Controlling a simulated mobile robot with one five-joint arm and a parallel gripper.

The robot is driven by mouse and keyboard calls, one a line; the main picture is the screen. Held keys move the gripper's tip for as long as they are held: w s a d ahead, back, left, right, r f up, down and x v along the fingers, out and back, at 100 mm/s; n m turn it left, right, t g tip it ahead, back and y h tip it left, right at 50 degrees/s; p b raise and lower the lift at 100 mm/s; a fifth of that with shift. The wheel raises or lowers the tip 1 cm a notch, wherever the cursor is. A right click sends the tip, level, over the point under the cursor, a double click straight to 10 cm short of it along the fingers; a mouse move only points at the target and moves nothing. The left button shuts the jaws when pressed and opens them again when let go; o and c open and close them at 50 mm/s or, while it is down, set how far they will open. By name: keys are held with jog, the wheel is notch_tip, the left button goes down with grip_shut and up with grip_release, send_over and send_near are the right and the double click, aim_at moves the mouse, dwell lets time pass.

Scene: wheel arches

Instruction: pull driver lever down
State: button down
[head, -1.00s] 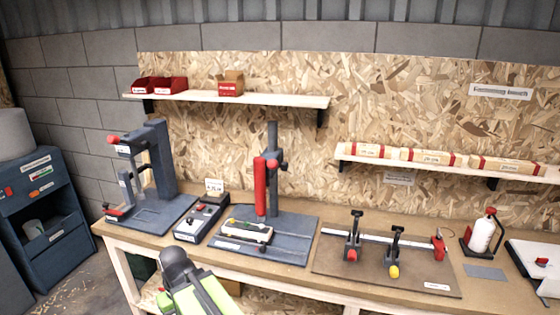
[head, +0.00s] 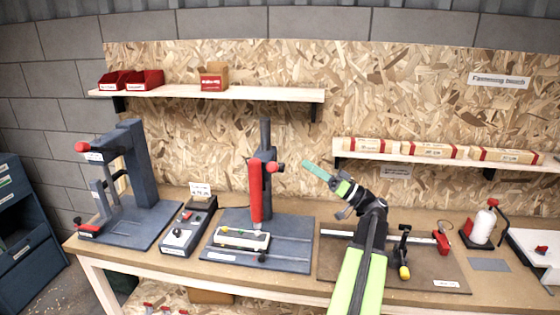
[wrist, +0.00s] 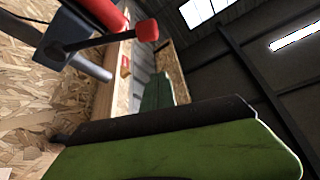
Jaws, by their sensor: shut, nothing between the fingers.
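The driver (head: 255,190) has a red body hanging on a dark post (head: 265,138) at the centre of the bench. Its short lever ends in a red knob (head: 273,168), pointing right. The knob (wrist: 147,30) and dark lever rod (wrist: 92,41) also show close in the wrist view, above the green finger. My gripper (head: 312,168) is shut and empty, raised to the right of the knob at about its height in the picture, apart from it. Below the driver, a pale workpiece (head: 242,239) with coloured dots lies on the dark base plate (head: 285,255).
A press with a red knob (head: 82,147) and a control box (head: 187,228) stand left. A clamp board (head: 430,272) lies below my arm. A bottle (head: 483,226) stands right. Shelves (head: 215,95) and (head: 440,158) hold boxes along the wall.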

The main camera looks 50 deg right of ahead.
notch_tip(320, 180, up, 5)
jog(key=p, duration=0.5)
send_over(277, 167)
jog(key=d, duration=0.3)
jog(key=f+b, duration=0.2)
jog(key=a+f+b, duration=0.1)
jog(key=f+b, duration=0.1)
jog(key=shift+s+a+f, duration=0.1)
jog(key=shift+s+f, duration=0.1)
